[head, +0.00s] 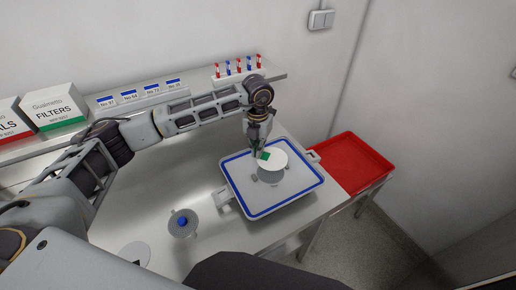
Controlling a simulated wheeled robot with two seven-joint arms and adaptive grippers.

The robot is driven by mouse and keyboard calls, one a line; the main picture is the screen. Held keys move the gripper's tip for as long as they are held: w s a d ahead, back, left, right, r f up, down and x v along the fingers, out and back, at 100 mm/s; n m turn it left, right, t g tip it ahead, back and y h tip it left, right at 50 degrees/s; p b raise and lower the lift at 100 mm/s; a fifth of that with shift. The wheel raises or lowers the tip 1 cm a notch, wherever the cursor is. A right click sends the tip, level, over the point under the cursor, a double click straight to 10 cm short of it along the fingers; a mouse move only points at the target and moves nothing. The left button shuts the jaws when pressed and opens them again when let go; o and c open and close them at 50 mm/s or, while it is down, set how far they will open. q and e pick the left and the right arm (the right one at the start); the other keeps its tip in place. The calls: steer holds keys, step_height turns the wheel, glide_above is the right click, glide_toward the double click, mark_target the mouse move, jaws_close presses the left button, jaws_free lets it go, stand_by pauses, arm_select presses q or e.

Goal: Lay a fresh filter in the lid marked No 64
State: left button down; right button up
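The square lid (234,180) lies inside up on the bench, pale grey with a blue band along its rim. No number on it can be read in this view. A round white filter (278,160) shows over the lid's far middle part, with a small green patch at its left side. My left gripper (257,152) points down at that green patch and seems shut on the filter's left edge. The filter seems to be held a little above the lid and hides part of a grey round area under it. My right gripper is not in view.
A grey round part with a blue knob (183,222) and a pale disc (135,253) lie on the bench. A red tray (352,160) stands at the right. The back shelf holds a filters box (55,107), numbered labels (130,96) and a rack of red and blue pieces (238,69).

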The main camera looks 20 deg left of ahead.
arm_select(q)
steer(key=shift+m, duration=0.6)
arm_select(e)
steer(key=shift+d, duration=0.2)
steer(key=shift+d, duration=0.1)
arm_select(q)
steer(key=shift+f, duration=0.2)
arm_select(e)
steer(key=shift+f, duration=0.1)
arm_select(q)
steer(key=shift+f+b, duration=0.8)
steer(key=shift+f, duration=1.25)
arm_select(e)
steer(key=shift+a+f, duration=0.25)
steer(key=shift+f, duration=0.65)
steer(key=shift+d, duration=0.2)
arm_select(q)
steer(key=shift+b, duration=0.35)
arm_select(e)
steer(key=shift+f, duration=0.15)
arm_select(q)
steer(key=shift+f, duration=0.15)
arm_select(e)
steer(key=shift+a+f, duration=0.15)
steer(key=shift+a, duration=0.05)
arm_select(q)
steer(key=shift+f+b, duration=0.4)
steer(key=shift+b, duration=0.15)
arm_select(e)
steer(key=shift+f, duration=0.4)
